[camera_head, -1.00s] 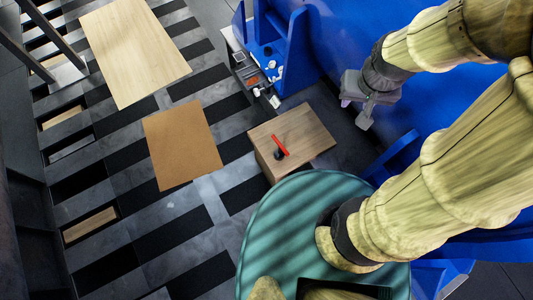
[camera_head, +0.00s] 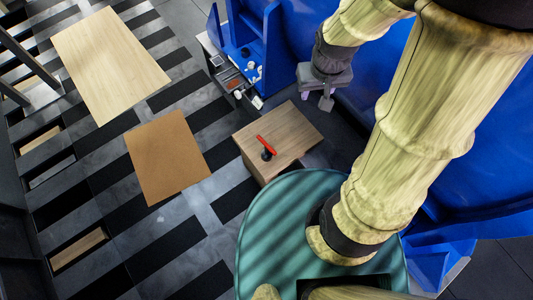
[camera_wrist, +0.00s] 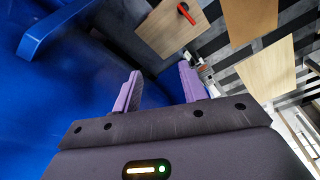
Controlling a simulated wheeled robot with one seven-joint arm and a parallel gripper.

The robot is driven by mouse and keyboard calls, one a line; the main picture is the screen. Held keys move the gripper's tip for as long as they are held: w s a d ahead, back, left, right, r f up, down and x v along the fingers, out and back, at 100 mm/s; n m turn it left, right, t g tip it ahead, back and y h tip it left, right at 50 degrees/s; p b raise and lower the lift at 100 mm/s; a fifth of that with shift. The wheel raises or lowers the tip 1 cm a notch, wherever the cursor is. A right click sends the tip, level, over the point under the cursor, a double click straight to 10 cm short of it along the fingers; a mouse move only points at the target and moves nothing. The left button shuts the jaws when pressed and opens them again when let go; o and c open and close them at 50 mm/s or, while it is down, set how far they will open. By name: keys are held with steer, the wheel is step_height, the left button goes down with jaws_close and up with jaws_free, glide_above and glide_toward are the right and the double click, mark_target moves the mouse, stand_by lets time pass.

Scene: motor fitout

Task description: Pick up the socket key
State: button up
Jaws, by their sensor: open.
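The socket key, a red bar (camera_head: 266,145) with a dark round part beside it, lies on top of a wooden box (camera_head: 298,137). In the wrist view the red key (camera_wrist: 186,13) shows near the top edge, on the wooden top (camera_wrist: 165,38). My gripper (camera_head: 327,101) is up and to the right of the box in the head view, apart from the key. In the wrist view my gripper (camera_wrist: 162,84) shows two purple fingers spread apart with nothing between them.
A blue machine (camera_head: 375,85) stands beside my arm. A small bench with small items (camera_head: 240,85) is behind the box. A brown board (camera_head: 165,160) and a pale board (camera_head: 110,65) are to the left over a striped floor. My round green base is in front of the box.

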steer(key=w+a+f+n+b, duration=0.1)
steer(key=w+a+f+b, duration=0.15)
steer(key=f, duration=0.35)
steer(key=w+a+f+n+g+b, duration=0.1)
steer(key=f+b, duration=0.2)
steer(key=f, duration=0.2)
steer(key=w+a+f+b, duration=0.2)
steer(key=f+b, duration=0.1)
steer(key=f, duration=0.3)
steer(key=n+g+b, duration=0.1)
steer(key=n+b, duration=0.2)
steer(key=b, duration=0.5)
glide_above(267, 144)
step_height(267, 144, down, 17)
steer(key=shift+d+r, duration=0.1)
steer(key=shift+d, duration=0.1)
steer(key=shift+s, duration=0.1)
step_height(267, 144, down, 12)
steer(key=b, duration=0.3)
steer(key=f, duration=0.1)
steer(key=f+b, duration=0.1)
steer(key=f, duration=0.3)
steer(key=shift+a+f+b, duration=0.25)
steer(key=shift+a+b, duration=0.05)
steer(key=shift+b, duration=0.1)
